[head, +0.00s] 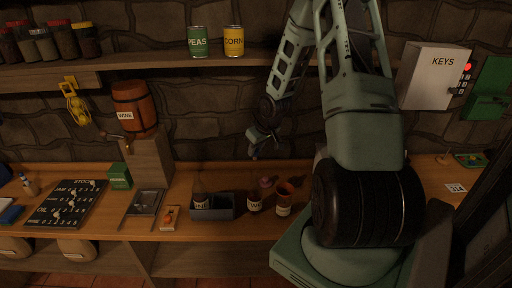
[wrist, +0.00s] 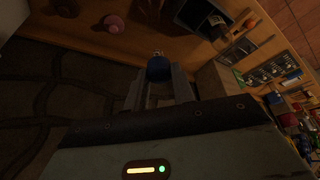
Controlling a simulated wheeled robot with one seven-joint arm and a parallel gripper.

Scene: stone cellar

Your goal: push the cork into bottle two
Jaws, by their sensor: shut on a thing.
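My gripper (head: 262,142) hangs above the back of the counter, apart from the bottles. In the wrist view my gripper (wrist: 158,90) is shut on a small blue piece (wrist: 158,68), which looks like a cork with a pale tip. One dark bottle (head: 199,199) stands in the left part of a grey holder (head: 226,213). Another dark labelled bottle (head: 254,203) stands just right of the holder. A reddish-brown labelled vessel (head: 284,205) stands further right. The label numbers are too small to read, so I cannot tell which is bottle two.
A small pinkish thing (head: 265,182) lies behind the bottles; it also shows in the wrist view (wrist: 114,24). A barrel (head: 135,106) on a stand is at the left. A shelf with a peas can (head: 199,42) and a corn can (head: 234,41) runs above.

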